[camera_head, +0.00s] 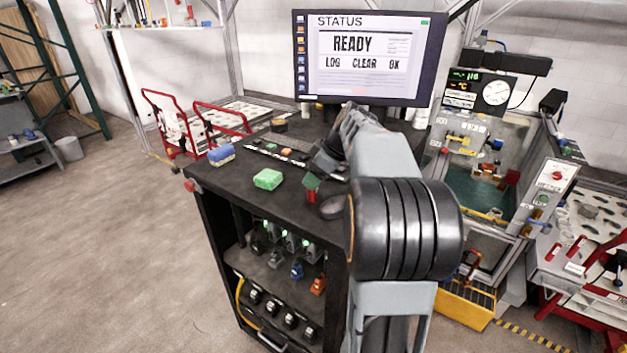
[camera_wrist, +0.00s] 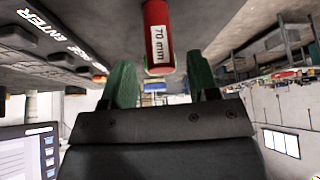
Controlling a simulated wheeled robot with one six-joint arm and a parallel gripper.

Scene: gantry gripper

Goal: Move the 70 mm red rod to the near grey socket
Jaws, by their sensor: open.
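The red rod (camera_wrist: 158,30) has a white label reading 70 mm in the wrist view, which is upside down. It stands upright on the dark bench top and shows as a small red piece in the head view (camera_head: 311,196). My gripper (camera_wrist: 160,66) is open, its two green fingers at either side of the rod with gaps visible between. In the head view my gripper (camera_head: 311,182) is low over the bench, just above the rod. A dark grey round piece (camera_head: 331,208) lies right beside it, partly behind my arm; I cannot tell whether it is the near grey socket.
A dark strip with small coloured pieces (camera_head: 276,151) runs behind. A monitor (camera_head: 368,60) stands at the back. My arm covers the bench's right part.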

